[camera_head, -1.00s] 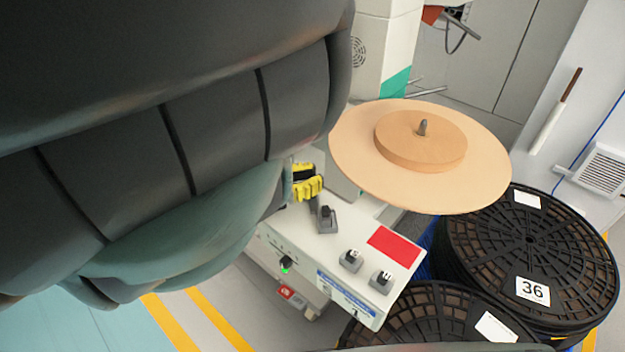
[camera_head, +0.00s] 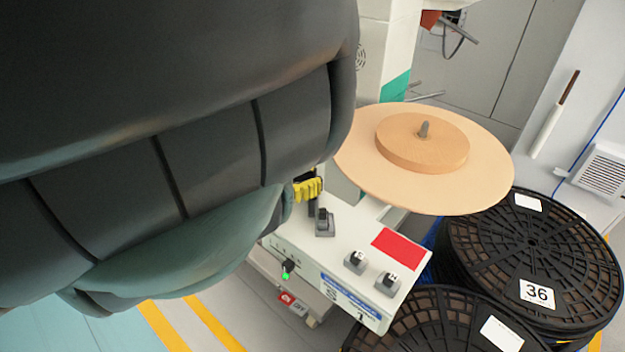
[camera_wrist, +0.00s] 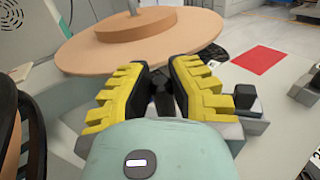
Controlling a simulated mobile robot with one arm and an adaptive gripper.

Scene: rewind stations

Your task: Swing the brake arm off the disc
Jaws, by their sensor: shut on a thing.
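The tan disc (camera_head: 365,172) with a thicker round hub (camera_head: 422,143) and a grey pin stands above the machine's console; it also shows in the wrist view (camera_wrist: 95,58). My gripper (camera_wrist: 160,92) has its two yellow ridged fingers around a small dark upright piece (camera_wrist: 162,88), apparently the brake arm's handle, just in front of the disc's near edge. The rest of the brake arm is hidden by the fingers, so I cannot tell whether it touches the disc. In the head view my arm covers the left side, and only yellow fingers show beside the console.
The pale console (camera_head: 345,250) carries a red panel (camera_head: 401,249), a black-levered switch (camera_head: 325,222) and two small knobs. Large black reels (camera_head: 575,235) stand at the lower right, close to the disc. Yellow floor lines run at the lower left.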

